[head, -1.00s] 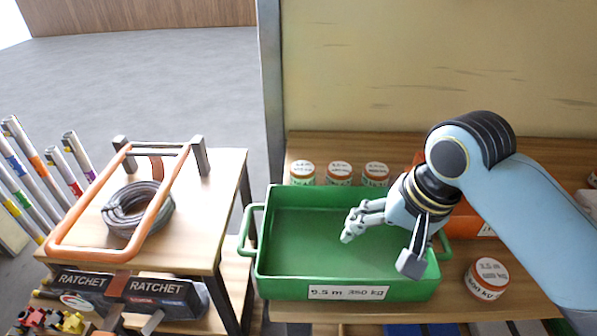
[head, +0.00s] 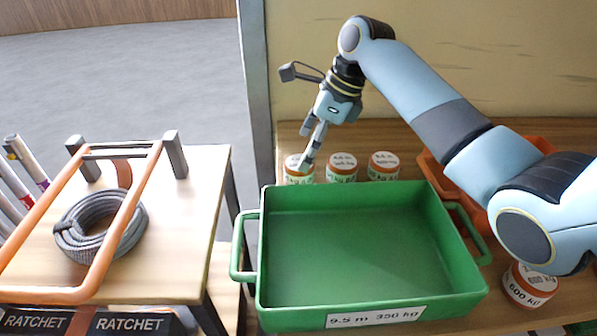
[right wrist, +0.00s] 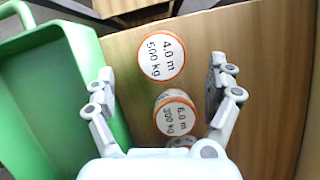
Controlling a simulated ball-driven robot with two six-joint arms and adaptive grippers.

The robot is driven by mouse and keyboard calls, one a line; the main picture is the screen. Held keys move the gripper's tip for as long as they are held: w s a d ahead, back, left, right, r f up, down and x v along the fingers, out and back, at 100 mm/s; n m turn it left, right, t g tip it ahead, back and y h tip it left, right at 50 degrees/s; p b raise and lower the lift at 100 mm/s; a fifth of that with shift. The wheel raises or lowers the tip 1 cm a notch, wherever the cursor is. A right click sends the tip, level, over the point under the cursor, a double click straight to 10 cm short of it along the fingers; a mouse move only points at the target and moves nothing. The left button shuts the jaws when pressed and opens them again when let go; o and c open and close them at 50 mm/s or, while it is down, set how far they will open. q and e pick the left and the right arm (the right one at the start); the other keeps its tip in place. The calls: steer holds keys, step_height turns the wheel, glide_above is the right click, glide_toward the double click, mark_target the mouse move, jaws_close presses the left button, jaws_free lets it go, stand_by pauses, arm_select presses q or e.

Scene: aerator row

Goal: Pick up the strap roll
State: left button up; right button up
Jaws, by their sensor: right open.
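Short round strap rolls with white-and-orange labelled tops stand on the wooden shelf. In the head view there is a left roll (head: 299,168), a middle roll (head: 342,167) and a right roll (head: 384,165) behind the green tray. Another roll (head: 530,285) stands right of the tray. My right gripper (head: 308,160) points down at the left roll and partly covers it. In the right wrist view the open gripper (right wrist: 160,88) has a "4.0 m 500 kg" roll (right wrist: 162,59) ahead between its fingers and a "6.0 m 300 kg" roll (right wrist: 175,114) nearer. A third is mostly hidden. My left gripper is out of view.
An empty green tray (head: 360,318), labelled 9.5 m 350 kg, stands in front of the row; its wall is close to one finger in the wrist view. An orange bin (head: 430,172) is behind it at right. A side table holds a grey coil (head: 75,240) and an orange frame (head: 35,220).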

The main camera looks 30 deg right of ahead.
mark_target(299, 172)
steer(key=x, duration=0.5)
steer(key=shift+w+f, duration=0.1)
steer(key=shift+f, duration=0.2)
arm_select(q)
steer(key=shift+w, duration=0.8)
arm_select(e)
steer(key=c, duration=0.5)
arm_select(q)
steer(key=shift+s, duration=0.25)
arm_select(e)
steer(key=c, duration=0.9)
steer(key=shift+r, duration=0.1)
